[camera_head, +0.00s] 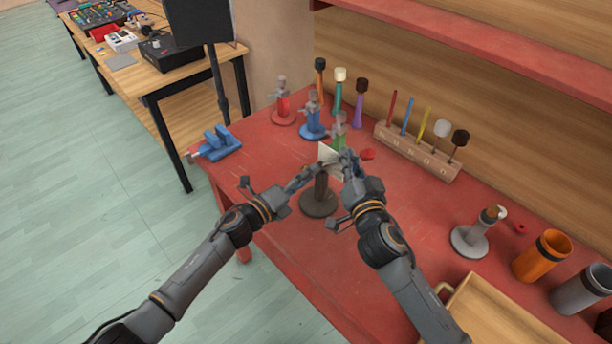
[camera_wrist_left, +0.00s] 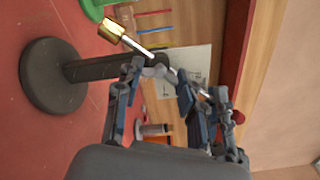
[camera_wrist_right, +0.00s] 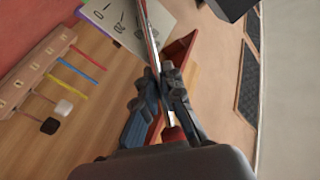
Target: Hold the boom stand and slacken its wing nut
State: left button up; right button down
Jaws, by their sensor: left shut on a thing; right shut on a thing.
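The boom stand has a dark round base (camera_head: 318,205) and a short upright post on the red table. In the left wrist view its base (camera_wrist_left: 42,78) is at the left. Its thin boom (camera_wrist_left: 137,46) carries a brass weight (camera_wrist_left: 114,27) at one end. My left gripper (camera_head: 310,173) is shut on the stand near the top of its post. My right gripper (camera_head: 346,161) is shut beside the stand's head, at the wing nut, which its fingers hide. In the right wrist view the silver boom (camera_wrist_right: 151,45) with a red end (camera_wrist_right: 172,134) crosses the right gripper (camera_wrist_right: 158,80).
A white card (camera_head: 327,154) is just behind my grippers. A grey stand (camera_head: 470,240), an orange cup (camera_head: 541,257) and a wooden tray (camera_head: 455,303) are at the right.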

pick_arm(q)
jog(key=o, duration=1.2)
jog(key=v, duration=1.2)
pick_arm(e)
jog(key=c, duration=1.4)
grip_release()
